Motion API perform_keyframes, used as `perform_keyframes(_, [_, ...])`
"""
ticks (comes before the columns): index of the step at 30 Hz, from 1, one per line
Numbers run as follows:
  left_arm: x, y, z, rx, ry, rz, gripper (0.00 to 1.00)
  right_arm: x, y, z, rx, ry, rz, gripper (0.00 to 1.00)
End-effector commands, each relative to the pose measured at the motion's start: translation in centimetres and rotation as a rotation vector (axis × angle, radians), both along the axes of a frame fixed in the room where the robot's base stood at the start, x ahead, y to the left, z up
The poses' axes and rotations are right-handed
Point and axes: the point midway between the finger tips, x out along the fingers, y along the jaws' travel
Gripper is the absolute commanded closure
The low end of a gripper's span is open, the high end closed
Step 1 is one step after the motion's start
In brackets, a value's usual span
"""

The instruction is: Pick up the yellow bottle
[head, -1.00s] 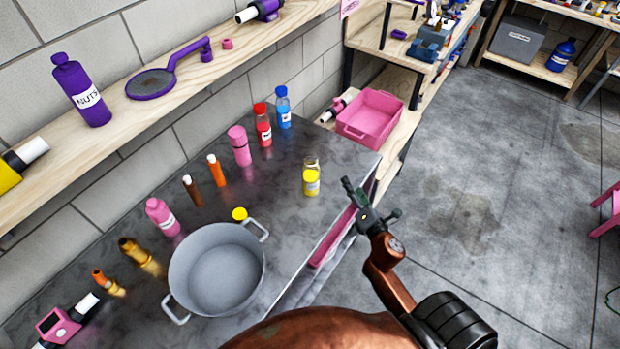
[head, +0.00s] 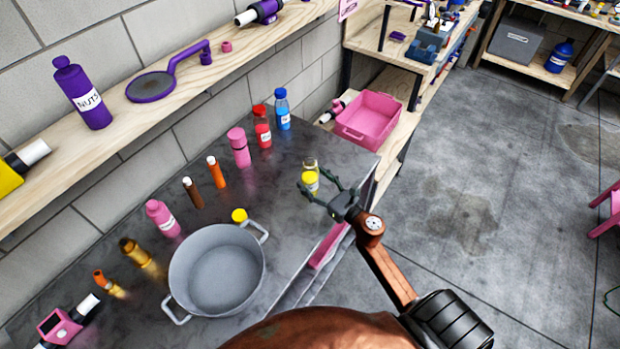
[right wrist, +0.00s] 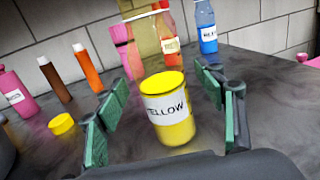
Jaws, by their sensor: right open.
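The yellow bottle (head: 310,181) stands upright near the right end of the dark countertop. In the right wrist view the yellow bottle (right wrist: 168,112) shows its white label reading "YELLOW", with a see-through upper part above the yellow fill. My right gripper (head: 321,192) is open at the bottle, its fingers spread to either side of it. In the right wrist view its green finger pads show left and right of the bottle, with gaps, so it is not gripped. My left gripper is not in view.
A red bottle (head: 262,128), blue bottle (head: 282,110) and pink bottle (head: 239,148) stand behind, near the wall. A grey pot (head: 216,270) and a small yellow cap (head: 239,215) are to the left. A pink bin (head: 368,118) sits on the shelf beyond.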

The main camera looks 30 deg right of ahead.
Motion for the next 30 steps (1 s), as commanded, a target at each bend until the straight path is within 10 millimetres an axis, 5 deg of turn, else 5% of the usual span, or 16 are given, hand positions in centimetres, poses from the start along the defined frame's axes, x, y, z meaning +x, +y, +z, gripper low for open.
perform_keyframes(12, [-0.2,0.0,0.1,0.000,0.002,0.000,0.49,1.9,0.3,-0.1,0.002,0.000,0.000,0.37])
perform_keyframes(30, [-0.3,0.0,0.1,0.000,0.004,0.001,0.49,1.8,0.3,0.0,0.002,0.000,0.000,0.77])
